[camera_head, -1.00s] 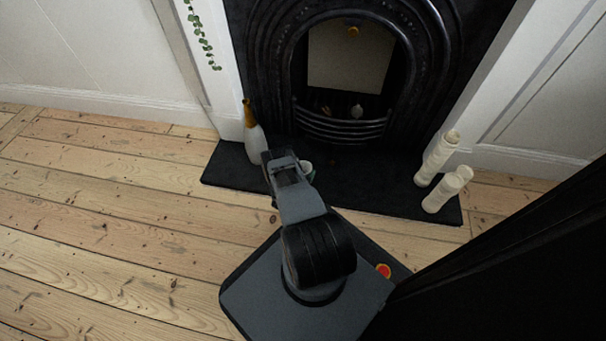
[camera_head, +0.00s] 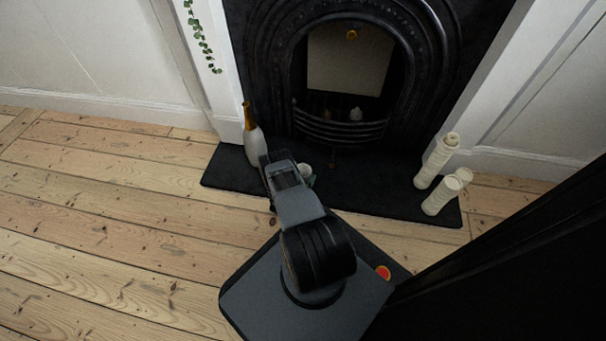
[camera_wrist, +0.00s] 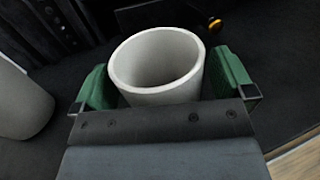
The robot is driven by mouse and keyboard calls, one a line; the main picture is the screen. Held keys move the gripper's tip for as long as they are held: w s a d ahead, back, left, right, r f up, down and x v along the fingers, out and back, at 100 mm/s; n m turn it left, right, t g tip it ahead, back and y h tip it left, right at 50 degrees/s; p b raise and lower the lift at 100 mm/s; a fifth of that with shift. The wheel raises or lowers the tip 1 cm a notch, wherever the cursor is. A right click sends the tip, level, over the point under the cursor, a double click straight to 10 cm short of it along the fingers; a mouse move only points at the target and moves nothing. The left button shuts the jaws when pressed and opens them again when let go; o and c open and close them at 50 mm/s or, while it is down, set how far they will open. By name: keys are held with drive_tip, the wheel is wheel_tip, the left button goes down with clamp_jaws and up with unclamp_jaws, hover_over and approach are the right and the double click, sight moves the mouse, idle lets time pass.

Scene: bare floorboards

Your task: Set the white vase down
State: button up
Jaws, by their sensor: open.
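The white vase (camera_wrist: 160,68) is a plain cylinder with an open top. In the wrist view it stands between the two green finger pads of my gripper (camera_wrist: 168,85), with a thin dark gap showing beside it. It appears upright on the black hearth slab, though its base is hidden. In the head view only a small part of the vase (camera_head: 304,169) shows past my arm. My gripper (camera_head: 308,180) is open around it and mostly hidden there by my own wrist.
A white and gold bottle (camera_head: 253,143) stands on the hearth (camera_head: 370,190), left of my gripper; its body (camera_wrist: 18,105) shows in the wrist view. The black fireplace (camera_head: 345,125) rises behind. Bare hearth lies between vase and candles.

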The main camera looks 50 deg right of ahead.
drive_tip(key=p+v, duration=0.3)
drive_tip(key=v, duration=0.8)
drive_tip(key=w+a+r+m+g+y, duration=0.1)
drive_tip(key=w+r+m+g, duration=0.2)
drive_tip(key=r, duration=0.6)
drive_tip(key=w+r+m+g+y, duration=0.25)
drive_tip(key=r+m, duration=0.25)
drive_tip(key=r, duration=0.4)
drive_tip(key=w+a+r+m+g+y, duration=0.1)
drive_tip(key=r+m+g, duration=0.3)
drive_tip(key=r, duration=0.5)
drive_tip(key=s+a+r+m+t+y, duration=0.4)
drive_tip(key=s+a+r+y, duration=0.2)
drive_tip(key=a+r, duration=0.4)
drive_tip(key=s+a+r+m+t+y, duration=0.4)
drive_tip(key=s+a+r+y, duration=0.3)
drive_tip(key=a+r, duration=0.3)
wheel_tip(320, 180, up, 3)
drive_tip(key=shift+s+a+r+m, duration=0.1)
drive_tip(key=shift+s+a+m, duration=0.05)
drive_tip(key=shift+s+m, duration=0.2)
